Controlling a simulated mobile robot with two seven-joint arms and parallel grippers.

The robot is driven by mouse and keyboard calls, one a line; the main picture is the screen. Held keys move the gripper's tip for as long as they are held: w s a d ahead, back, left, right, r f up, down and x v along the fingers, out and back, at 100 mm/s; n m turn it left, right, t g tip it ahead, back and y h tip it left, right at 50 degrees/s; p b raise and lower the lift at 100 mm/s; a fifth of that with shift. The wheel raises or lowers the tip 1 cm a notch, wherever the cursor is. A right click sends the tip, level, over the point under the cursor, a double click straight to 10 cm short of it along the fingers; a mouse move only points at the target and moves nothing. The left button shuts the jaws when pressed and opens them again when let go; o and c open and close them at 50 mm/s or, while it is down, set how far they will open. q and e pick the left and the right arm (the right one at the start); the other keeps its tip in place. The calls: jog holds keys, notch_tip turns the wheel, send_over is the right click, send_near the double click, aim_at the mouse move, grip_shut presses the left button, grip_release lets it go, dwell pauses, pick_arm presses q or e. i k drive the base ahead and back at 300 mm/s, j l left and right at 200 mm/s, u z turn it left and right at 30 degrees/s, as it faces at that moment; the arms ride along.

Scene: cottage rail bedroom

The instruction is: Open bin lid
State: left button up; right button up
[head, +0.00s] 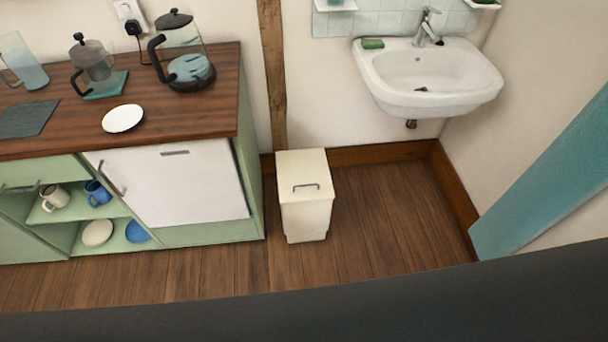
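A cream bin (306,219) stands upright on the wooden floor, right of the kitchen cabinet and left of the sink. Its flat cream lid (302,166) is shut. A small dark handle (305,187) sits at the lid's front edge. Neither of my grippers shows in the head view, so nothing can be seen of what they hold.
The green cabinet with a wooden worktop (180,124) stands close to the bin's left. A white sink (430,100) hangs on the wall at the right. A teal panel (545,185) stands at the far right. The wooden floor (385,230) right of the bin is clear.

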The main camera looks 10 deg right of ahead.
aim_at(303, 176)
jog(key=i+l, duration=0.25)
jog(key=l, duration=0.15)
jog(key=i+l, duration=0.25)
jog(key=i+l+u, duration=0.1)
jog(key=l, duration=0.4)
jog(key=i+l, duration=0.6)
jog(key=l, duration=0.2)
